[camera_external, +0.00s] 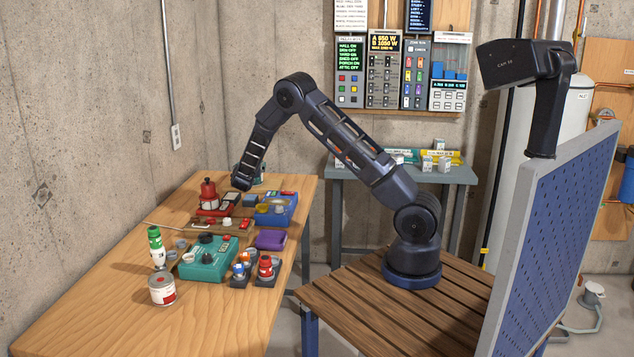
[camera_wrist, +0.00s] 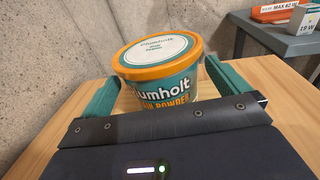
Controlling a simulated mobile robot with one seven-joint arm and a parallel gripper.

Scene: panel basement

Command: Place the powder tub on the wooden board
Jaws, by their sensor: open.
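The powder tub (camera_wrist: 160,78) is teal with an orange rim and a white-and-orange lid. In the wrist view it stands upright between the two teal fingers of my gripper (camera_wrist: 162,72), which are open on either side of it. In the external view my gripper (camera_external: 246,181) is low over the far end of the workbench, and the tub is mostly hidden there. What looks like the wooden board (camera_external: 206,226) is a narrow brown strip mid-bench, nearer the camera than my gripper, with small red and white parts on it.
The workbench (camera_external: 215,315) has a clear near end. A white can (camera_external: 161,289), a green-and-white bottle (camera_external: 156,246), a teal box (camera_external: 207,260), a purple box (camera_external: 270,240), a red device (camera_external: 209,198) and a blue tray (camera_external: 276,210) crowd its middle. A grey table (camera_external: 452,175) stands behind.

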